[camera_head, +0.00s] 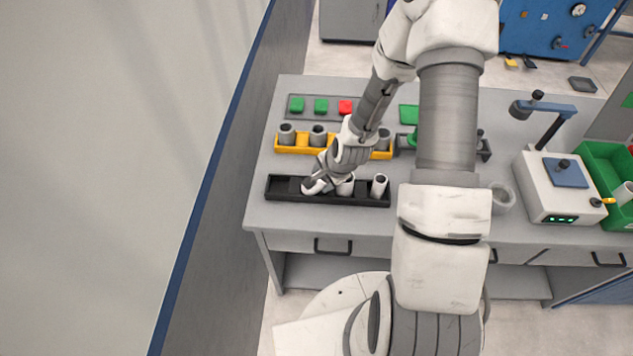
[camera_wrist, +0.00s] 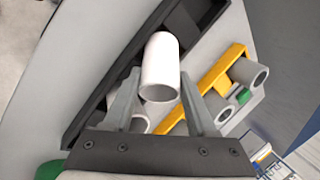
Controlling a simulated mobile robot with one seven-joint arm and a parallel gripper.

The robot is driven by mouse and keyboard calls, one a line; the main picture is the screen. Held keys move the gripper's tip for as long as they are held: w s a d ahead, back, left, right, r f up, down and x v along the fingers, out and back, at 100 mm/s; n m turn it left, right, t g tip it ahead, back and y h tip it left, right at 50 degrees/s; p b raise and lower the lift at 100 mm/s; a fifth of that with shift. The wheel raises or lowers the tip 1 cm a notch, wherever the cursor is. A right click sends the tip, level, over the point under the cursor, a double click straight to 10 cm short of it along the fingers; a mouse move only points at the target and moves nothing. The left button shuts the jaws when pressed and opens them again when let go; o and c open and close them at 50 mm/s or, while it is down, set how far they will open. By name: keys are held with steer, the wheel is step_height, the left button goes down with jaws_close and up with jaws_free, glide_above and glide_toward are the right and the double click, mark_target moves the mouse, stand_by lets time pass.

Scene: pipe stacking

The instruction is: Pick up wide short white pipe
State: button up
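A white pipe (camera_wrist: 160,62) stands between the two fingertips of my gripper (camera_wrist: 159,82) in the wrist view, its open end toward the camera. Both fingers are close to its sides; I cannot tell whether they press on it. In the head view my gripper (camera_head: 322,184) is low over the black tray (camera_head: 285,188), left of the middle. One white pipe (camera_head: 346,187) is right beside the gripper and partly hidden by it. A narrower white pipe (camera_head: 379,186) stands at the tray's right end. Part of another white pipe (camera_wrist: 140,124) shows behind the fingers in the wrist view.
Behind the tray is a yellow rack (camera_head: 290,150) with several grey pipes. Green and red blocks (camera_head: 345,106) lie farther back. A white device (camera_head: 560,190) and a green bin (camera_head: 606,160) are at the right. My arm hides the table's middle; its front left is clear.

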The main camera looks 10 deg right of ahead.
steer(key=c, duration=0.7)
steer(key=shift+c, duration=0.2)
steer(key=shift+r, duration=0.15)
